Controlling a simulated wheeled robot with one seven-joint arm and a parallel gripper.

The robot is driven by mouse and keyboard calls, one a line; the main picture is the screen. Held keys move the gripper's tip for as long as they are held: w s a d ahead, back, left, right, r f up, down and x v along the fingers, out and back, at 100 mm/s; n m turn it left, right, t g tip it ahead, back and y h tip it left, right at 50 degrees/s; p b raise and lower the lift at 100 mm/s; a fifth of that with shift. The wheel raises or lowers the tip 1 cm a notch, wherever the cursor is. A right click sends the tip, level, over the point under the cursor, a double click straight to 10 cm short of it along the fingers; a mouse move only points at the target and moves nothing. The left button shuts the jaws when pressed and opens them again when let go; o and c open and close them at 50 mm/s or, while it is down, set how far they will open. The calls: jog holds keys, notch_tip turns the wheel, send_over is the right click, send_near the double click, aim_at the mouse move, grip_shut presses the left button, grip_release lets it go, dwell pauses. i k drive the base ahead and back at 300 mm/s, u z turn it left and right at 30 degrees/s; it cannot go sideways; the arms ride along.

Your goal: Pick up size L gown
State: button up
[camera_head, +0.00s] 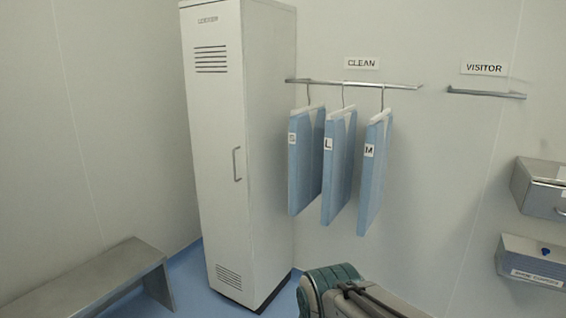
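The size L gown (337,168) is a flat light-blue folded garment with a white label reading L. It hangs from a hook on the metal rail under the CLEAN sign, in the middle of three gowns. The S gown (305,160) hangs to its left and the M gown (372,172) to its right, with narrow gaps between them. Part of my arm shows at the bottom of the head view, below the gowns and apart from them. My gripper's fingers cannot be made out.
The CLEAN rail (410,86) is on the back wall. A tall white locker (222,150), closed, stands left of the gowns. A grey bench (95,275) is at lower left. An empty rail (487,94) sits under the VISITOR sign. Metal boxes (540,188) are mounted at right.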

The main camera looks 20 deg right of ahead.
aim_at(341, 130)
jog(key=u, duration=0.5)
jog(key=i, duration=1.6)
jog(key=z, duration=0.4)
jog(key=i, duration=0.9)
jog(key=z, duration=0.9)
